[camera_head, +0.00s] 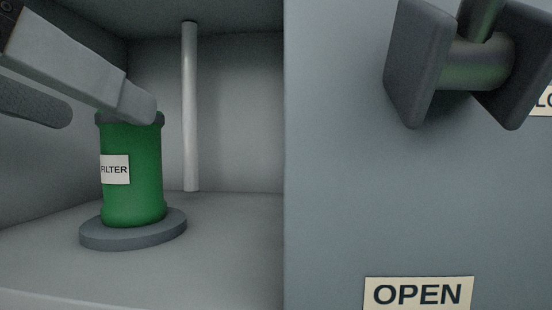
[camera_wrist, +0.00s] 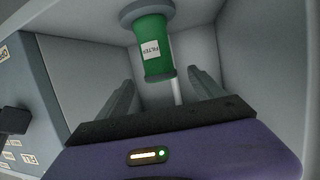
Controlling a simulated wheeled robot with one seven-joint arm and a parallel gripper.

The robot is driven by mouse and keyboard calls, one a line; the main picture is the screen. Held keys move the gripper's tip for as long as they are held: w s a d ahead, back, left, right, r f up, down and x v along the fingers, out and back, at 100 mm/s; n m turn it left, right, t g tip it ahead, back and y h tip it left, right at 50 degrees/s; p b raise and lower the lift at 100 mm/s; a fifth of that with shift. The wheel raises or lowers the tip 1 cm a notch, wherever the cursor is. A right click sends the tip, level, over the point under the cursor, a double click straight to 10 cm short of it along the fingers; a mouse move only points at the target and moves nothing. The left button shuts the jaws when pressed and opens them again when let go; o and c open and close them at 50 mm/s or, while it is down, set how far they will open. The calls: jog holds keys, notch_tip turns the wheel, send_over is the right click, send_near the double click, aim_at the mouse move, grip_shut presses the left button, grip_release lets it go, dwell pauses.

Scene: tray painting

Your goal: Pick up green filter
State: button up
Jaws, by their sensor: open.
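The green filter (camera_head: 140,190) is a cylinder with a dark rim and a white FILTER label. It stands upright on a round grey base (camera_head: 88,239) inside an open compartment. My gripper (camera_head: 105,112) reaches in from the left at the height of the filter's top, and one finger covers part of that rim. In the wrist view the filter (camera_wrist: 156,57) shows beyond and between the two spread fingers of my gripper (camera_wrist: 162,84). The fingers are apart, with nothing held between them. I cannot tell whether a finger touches the filter.
A light vertical pole (camera_head: 190,110) stands behind the filter. Compartment walls enclose it at the left and back. At the right is a grey panel (camera_head: 340,180) with a dark handle (camera_head: 478,62) and an OPEN label (camera_head: 418,294). The compartment floor right of the base is clear.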

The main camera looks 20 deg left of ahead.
aim_at(154, 134)
jog(key=p+x, duration=0.1)
jog(key=x, duration=0.3)
jog(key=shift+w+r, duration=0.15)
jog(key=shift+r, duration=0.05)
jog(key=p+x, duration=0.2)
jog(key=x, duration=0.1)
jog(key=shift+w+f, duration=0.1)
jog(key=shift+w, duration=0.1)
jog(key=shift+w+f, duration=0.3)
jog(key=shift+w, duration=0.2)
jog(key=c, duration=1.6)
jog(key=shift+o, duration=0.2)
